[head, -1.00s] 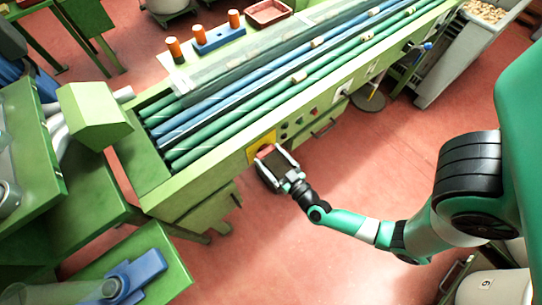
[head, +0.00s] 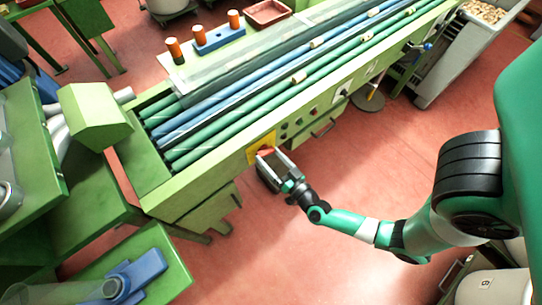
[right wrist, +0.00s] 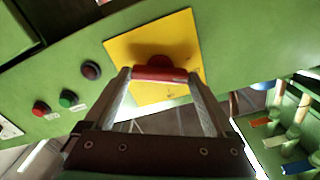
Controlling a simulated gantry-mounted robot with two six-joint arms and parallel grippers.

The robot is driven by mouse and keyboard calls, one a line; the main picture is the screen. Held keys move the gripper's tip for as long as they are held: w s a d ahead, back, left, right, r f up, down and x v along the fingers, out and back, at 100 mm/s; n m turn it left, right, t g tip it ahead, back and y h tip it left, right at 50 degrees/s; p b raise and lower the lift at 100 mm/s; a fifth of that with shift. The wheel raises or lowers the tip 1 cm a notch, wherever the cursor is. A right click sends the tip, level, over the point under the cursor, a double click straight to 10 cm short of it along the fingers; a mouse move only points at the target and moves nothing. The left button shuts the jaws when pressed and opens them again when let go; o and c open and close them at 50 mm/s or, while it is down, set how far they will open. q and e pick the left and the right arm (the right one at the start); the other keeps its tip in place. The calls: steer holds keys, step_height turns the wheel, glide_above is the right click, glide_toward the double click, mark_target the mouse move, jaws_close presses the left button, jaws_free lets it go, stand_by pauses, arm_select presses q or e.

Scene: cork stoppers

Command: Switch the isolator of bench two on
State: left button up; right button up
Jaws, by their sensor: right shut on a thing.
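The isolator has a red rotary handle (right wrist: 160,74) on a square yellow plate (right wrist: 126,52), fixed to the green front panel of the bench. In the right wrist view the handle bar lies across between my right fingertips, askew to the plate's edges. My right gripper (right wrist: 160,80) is shut on it, one finger at each end. In the head view the yellow plate (head: 260,145) shows beside my right gripper (head: 268,157), which hides most of the handle. Any on or off marks cannot be read. My left gripper is not in view.
Red and green push buttons (right wrist: 68,98) sit left of the plate in the wrist view. Green and blue bars (head: 290,85) lie along the bench top. A grey bin (head: 440,65) stands at the far right. The red floor before the bench is clear.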

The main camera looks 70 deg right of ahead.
steer(key=m+b, duration=0.2)
steer(key=m, duration=1.1)
stand_by(0.6)
steer(key=o, duration=1.1)
steer(key=shift+c, duration=0.2)
steer(key=shift+s+a, duration=0.1)
